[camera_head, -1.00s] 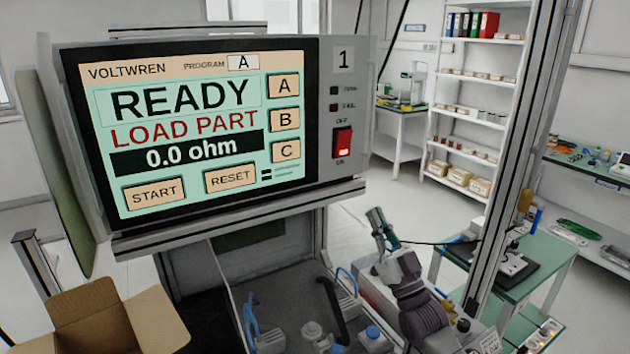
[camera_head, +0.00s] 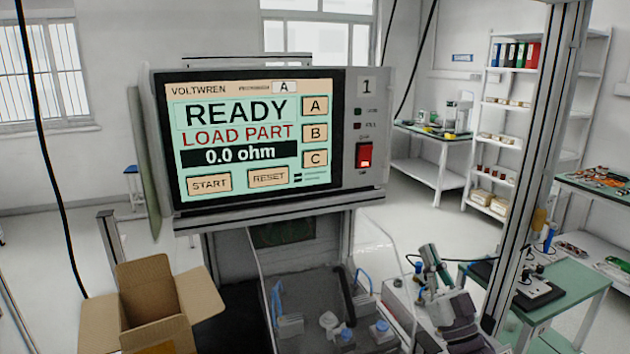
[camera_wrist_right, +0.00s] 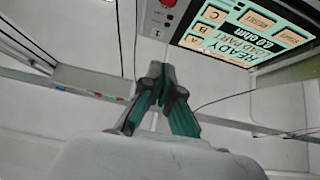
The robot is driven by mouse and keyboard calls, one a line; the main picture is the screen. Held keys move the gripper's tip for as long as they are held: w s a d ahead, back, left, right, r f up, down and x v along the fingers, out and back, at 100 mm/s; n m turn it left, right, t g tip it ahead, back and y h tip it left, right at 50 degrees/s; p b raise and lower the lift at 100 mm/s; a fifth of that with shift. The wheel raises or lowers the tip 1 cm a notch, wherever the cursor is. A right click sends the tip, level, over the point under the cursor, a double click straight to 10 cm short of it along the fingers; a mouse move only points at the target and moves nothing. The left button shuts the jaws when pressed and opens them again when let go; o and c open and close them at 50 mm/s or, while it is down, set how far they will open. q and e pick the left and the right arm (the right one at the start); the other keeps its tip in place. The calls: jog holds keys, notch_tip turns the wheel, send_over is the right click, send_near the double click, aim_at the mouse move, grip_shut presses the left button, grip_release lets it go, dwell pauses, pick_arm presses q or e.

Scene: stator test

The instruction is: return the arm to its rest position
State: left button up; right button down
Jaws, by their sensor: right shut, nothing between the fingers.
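My right gripper (camera_head: 431,258) shows in the head view at the lower right, to the right of the test station. It points up and stands apart from the tester. In the right wrist view its fingers with green pads (camera_wrist_right: 162,80) are shut together with nothing between them. The tester (camera_head: 355,90) has a lit screen (camera_head: 245,140) reading READY, LOAD PART, 0.0 ohm; part of the screen also shows upside down in the wrist view (camera_wrist_right: 250,32). My left gripper is out of view.
An open cardboard box (camera_head: 145,300) is at the lower left. A clear-sided test bay (camera_head: 335,275) with blue-topped fittings is below the tester. A metal post (camera_head: 525,160) and a green-topped side table (camera_head: 565,275) stand to the right. Shelves (camera_head: 500,130) are behind.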

jog(key=s+a+f+g+h, duration=0.2)
jog(key=s+f+g, duration=0.2)
jog(key=f, duration=0.4)
jog(key=s+a+f+m+g+h, duration=0.1)
jog(key=s+a+f+g+h, duration=0.1)
jog(key=s+f+g, duration=0.45)
jog(key=s+a+f+g+h, duration=0.1)
jog(key=s+f+h, duration=0.15)
jog(key=f, duration=0.75)
jog(key=s+d+f+g+h, duration=0.1)
jog(key=s+f+g, duration=0.15)
jog(key=s, duration=0.55)
jog(key=s+d+f+m+g+h, duration=0.15)
jog(key=s+g, duration=0.25)
jog(key=s, duration=0.4)
jog(key=s+d+f+n+g, duration=0.1)
jog(key=s+f+g, duration=0.2)
jog(key=s, duration=0.5)
notch_tip(320, 180, down, 28)
jog(key=s+r+g, duration=0.1)
jog(key=s, duration=0.1)
jog(key=s+d+f+g, duration=0.1)
jog(key=s+d+f, duration=0.1)
jog(key=s+f, duration=1.3)
jog(key=shift+s+d+f+g+b, duration=0.3)
jog(key=shift+s+d+f+b, duration=0.1)
jog(key=shift+s, duration=0.1)
